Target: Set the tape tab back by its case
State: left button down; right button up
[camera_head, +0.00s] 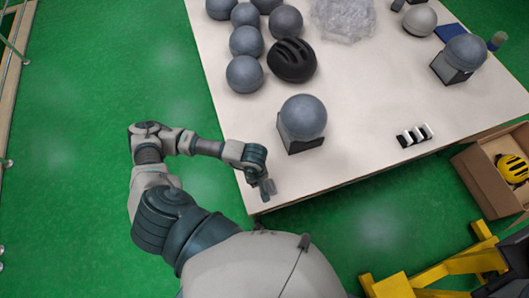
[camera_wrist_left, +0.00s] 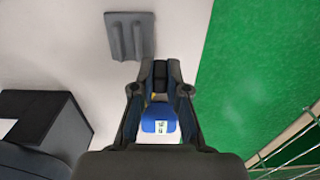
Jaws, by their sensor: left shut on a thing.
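My left gripper (camera_head: 261,177) is low over the near left corner of the table. In the left wrist view its fingers (camera_wrist_left: 160,95) are closed around a small blue piece (camera_wrist_left: 158,118) with a white and green label, which I take to be the tape tab. The fingers partly hide it. A grey ridged piece (camera_wrist_left: 130,36) lies on the table just beyond the fingertips and apart from them. It also shows in the head view (camera_head: 268,188). I cannot tell whether it is the case. My right gripper is not in view.
A black stand (camera_head: 295,145) with a grey ball (camera_head: 303,115) stands right of my left gripper. Several grey balls and a black helmet (camera_head: 292,60) are farther back. Small black-and-white pieces (camera_head: 414,135) lie at the right. The table (camera_head: 350,155) is clear between.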

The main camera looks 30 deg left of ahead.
pick_arm(q)
jog(key=w+a, duration=0.1)
jog(key=w, duration=0.4)
jog(key=w+a+f+p, duration=0.1)
jog(key=w+a, duration=0.1)
jog(key=w, duration=0.2)
jog(key=w+a+p, duration=0.1)
jog(key=w+a, duration=0.1)
jog(key=w, duration=0.3)
jog(key=shift+w+a+f, duration=0.15)
jog(key=shift+w+f, duration=0.2)
notch_tip(320, 180, down, 3)
jog(key=shift+r+p, duration=0.15)
jog(key=shift+p, duration=0.15)
jog(key=shift+f, duration=0.4)
jog(key=c, duration=1.2)
grip_release()
notch_tip(320, 180, up, 12)
jog(key=shift+r+b, duration=0.1)
jog(key=shift+b, duration=0.4)
